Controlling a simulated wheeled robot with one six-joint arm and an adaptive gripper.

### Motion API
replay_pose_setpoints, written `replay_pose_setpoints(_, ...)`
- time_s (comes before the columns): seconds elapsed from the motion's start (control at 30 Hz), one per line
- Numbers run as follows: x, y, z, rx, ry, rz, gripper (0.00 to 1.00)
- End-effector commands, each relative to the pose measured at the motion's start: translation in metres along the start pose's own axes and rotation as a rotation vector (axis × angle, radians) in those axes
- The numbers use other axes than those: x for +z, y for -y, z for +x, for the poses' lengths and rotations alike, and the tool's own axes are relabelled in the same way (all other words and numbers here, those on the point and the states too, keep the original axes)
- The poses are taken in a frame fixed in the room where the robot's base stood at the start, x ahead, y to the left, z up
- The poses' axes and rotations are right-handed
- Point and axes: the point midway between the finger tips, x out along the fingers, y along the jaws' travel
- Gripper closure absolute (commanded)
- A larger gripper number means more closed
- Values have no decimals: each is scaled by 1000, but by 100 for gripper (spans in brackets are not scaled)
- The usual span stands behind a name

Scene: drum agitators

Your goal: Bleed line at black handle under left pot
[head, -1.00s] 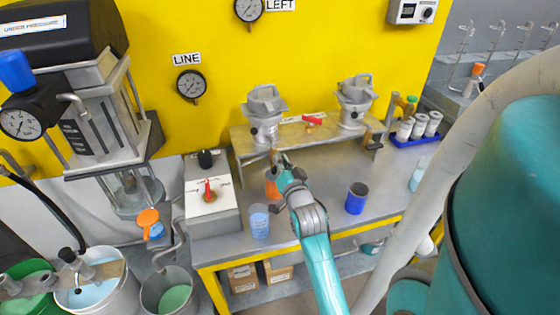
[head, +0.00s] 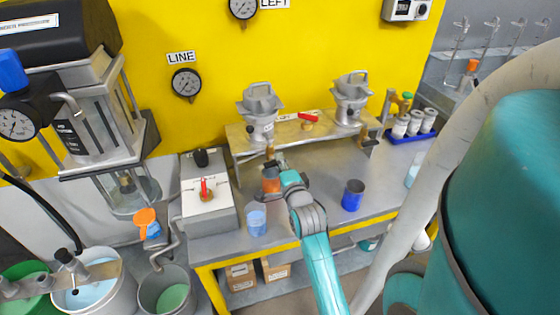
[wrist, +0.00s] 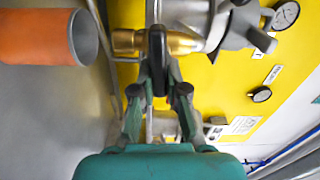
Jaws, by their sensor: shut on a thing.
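The left pot (head: 260,112) is a grey metal vessel on a raised shelf against the yellow wall. Under it a brass valve (wrist: 182,42) with a black handle (wrist: 157,48) shows large in the wrist view. My gripper (wrist: 158,72) is shut on the black handle, with a finger on each side of it. In the head view my gripper (head: 274,163) is just below the left pot, and the handle is too small to make out there. An orange cup (head: 270,181) stands below and left of my gripper; it also shows in the wrist view (wrist: 35,36).
A clear cup with blue liquid (head: 256,221) and a blue cup (head: 353,196) stand on the bench. A control box (head: 207,212) with a red lever is at left. The right pot (head: 351,102) and a red-handled valve (head: 308,120) are on the shelf.

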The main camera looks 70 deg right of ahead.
Motion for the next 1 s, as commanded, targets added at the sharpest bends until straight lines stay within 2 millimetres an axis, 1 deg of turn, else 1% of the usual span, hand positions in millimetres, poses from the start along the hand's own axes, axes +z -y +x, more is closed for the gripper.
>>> replay_pose_setpoints(0.3, 0, -3, 0, 1, -1, 106, 100)
replay_pose_setpoints(0.8, 0, -4, 0, 3, -1, 125, 100)
replay_pose_setpoints(0.83, 0, -4, 0, 3, -1, 125, 85)
replay_pose_setpoints(0.87, 0, -4, 0, 3, -1, 125, 77)
replay_pose_setpoints(0.9, 0, -4, 0, 3, -1, 125, 67)
replay_pose_setpoints(0.93, 0, -4, 0, 3, -1, 124, 61)
replay_pose_setpoints(1.0, 0, -3, 0, 2, -1, 124, 61)
